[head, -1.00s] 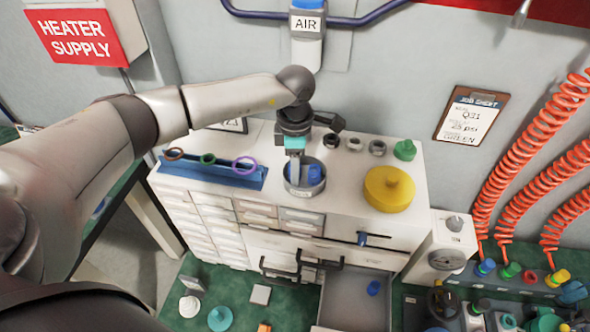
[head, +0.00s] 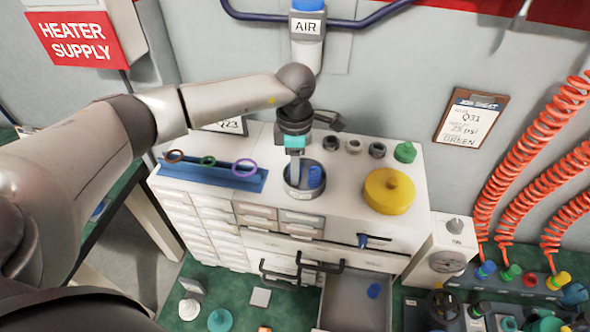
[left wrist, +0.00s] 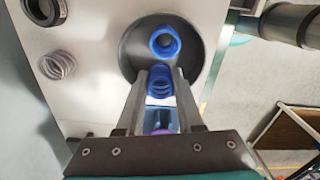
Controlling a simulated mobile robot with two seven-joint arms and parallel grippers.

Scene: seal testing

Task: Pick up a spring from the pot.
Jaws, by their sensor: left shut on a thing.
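The pot (head: 303,194) is a round dark grey dish on top of the white cabinet in the head view. Its dark inside also shows in the left wrist view (left wrist: 132,50). My left gripper (head: 294,180) points down into the pot. In the left wrist view its fingertips (left wrist: 161,78) are shut on a blue spring (left wrist: 158,84), largely framed by the fingers. Another blue spring (left wrist: 163,42) stands in the pot just beyond the tips, touching or very near the held one. The pot's near side is hidden by the fingers. My right gripper is not in view.
Behind the pot stand several dark and grey coils (head: 354,145) and a green piece (head: 405,152). A yellow lidded disc (head: 388,190) sits to the right. A blue rail (head: 205,174) with rings lies left. An open drawer (head: 352,305) holds a blue piece.

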